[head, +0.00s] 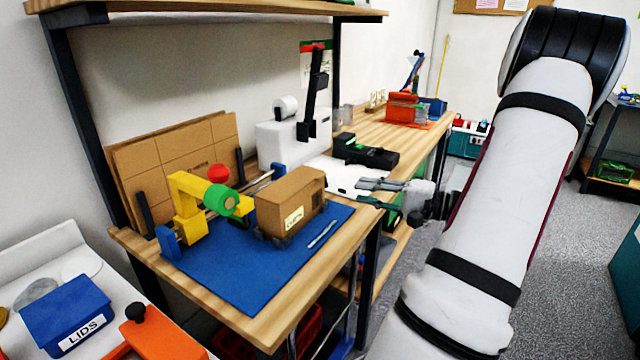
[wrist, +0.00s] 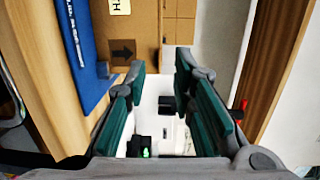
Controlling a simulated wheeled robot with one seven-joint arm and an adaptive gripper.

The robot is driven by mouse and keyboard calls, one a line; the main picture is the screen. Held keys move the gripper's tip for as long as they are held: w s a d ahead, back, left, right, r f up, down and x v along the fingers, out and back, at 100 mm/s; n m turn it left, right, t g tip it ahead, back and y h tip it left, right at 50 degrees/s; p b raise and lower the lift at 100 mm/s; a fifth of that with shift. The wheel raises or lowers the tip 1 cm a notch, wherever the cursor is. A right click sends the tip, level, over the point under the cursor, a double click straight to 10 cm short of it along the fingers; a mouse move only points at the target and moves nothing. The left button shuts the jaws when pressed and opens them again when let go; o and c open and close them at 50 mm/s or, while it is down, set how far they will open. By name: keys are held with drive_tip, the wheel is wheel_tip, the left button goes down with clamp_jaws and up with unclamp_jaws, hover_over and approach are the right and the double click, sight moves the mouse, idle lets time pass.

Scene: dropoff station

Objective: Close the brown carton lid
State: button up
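The brown carton (head: 301,192) stands on the blue mat (head: 238,272), with a pale label on its near side. Its top looks like a flat brown surface; I cannot tell how far the lid is open. A dark slot shows on its right end. In the wrist view the carton (wrist: 140,22) is at the upper left, with a dark arrow mark.
A yellow and green device (head: 190,205) stands left of the carton. Flat cardboard sheets (head: 180,160) lean at the back. A white machine (head: 290,140) and a black device (head: 366,150) stand behind. A blue LIDS bin (head: 68,310) is at the lower left.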

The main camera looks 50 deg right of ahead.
sight(323, 177)
drive_tip(key=shift+m+t+h, duration=0.4)
drive_tip(key=shift+m+h, duration=0.1)
drive_tip(key=shift+h, duration=0.2)
drive_tip(key=w, duration=0.4)
drive_tip(key=w+d, duration=0.1)
drive_tip(key=w, duration=0.3)
drive_tip(key=w+f, duration=0.1)
drive_tip(key=w, duration=0.3)
drive_tip(key=shift+d, duration=0.2)
clamp_jaws()
